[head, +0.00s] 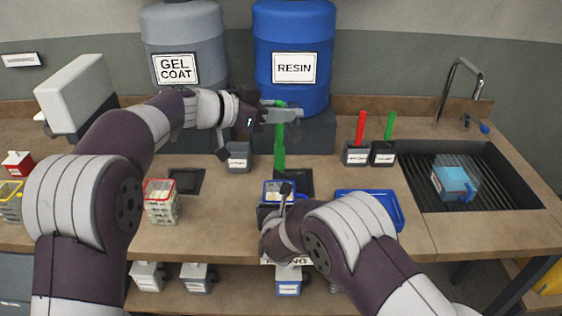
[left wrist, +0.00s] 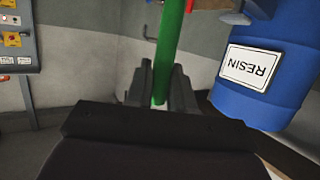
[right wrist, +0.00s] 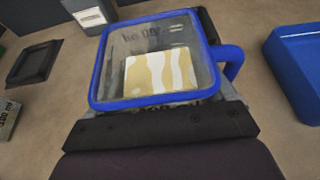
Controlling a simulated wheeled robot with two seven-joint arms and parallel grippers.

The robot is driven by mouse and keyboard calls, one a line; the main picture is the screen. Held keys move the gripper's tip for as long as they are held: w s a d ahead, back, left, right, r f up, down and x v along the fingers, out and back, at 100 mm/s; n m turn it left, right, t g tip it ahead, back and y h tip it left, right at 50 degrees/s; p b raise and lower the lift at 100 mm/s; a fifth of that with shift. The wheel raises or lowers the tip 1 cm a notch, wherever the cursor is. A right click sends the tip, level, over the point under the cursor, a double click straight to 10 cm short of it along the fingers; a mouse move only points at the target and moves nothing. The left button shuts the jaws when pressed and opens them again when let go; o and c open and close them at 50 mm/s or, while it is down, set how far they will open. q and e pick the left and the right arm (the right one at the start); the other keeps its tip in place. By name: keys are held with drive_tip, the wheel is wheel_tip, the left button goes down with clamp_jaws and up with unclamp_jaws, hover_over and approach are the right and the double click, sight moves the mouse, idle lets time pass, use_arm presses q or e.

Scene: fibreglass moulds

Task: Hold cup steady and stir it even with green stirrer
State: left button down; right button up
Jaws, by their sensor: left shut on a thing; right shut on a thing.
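A clear square cup with a blue rim and blue handle (right wrist: 100,63) is on the bench in the right wrist view. Its contents look streaked, white and tan. My right gripper (head: 284,201) is shut on the cup, with a finger at each side; the cup's rim (head: 268,182) also shows in the head view. My left gripper (head: 285,113) is shut on the green stirrer (head: 280,152), which hangs upright above and just behind the cup. The left wrist view shows the stirrer (left wrist: 168,50) between the fingers. Whether its lower end is inside the cup is hard to tell.
A blue tray (head: 397,212) lies right of the cup. Red (head: 361,128) and green (head: 390,125) sticks stand in dark holders. A red-rimmed cup (head: 160,203) is at left, a sink (head: 425,195) at right. Gel coat (head: 180,35) and resin (head: 292,25) drums stand behind.

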sight(276, 164)
use_arm(q)
drive_tip(key=shift+f, duration=6.95)
drive_tip(key=shift+a, duration=0.1)
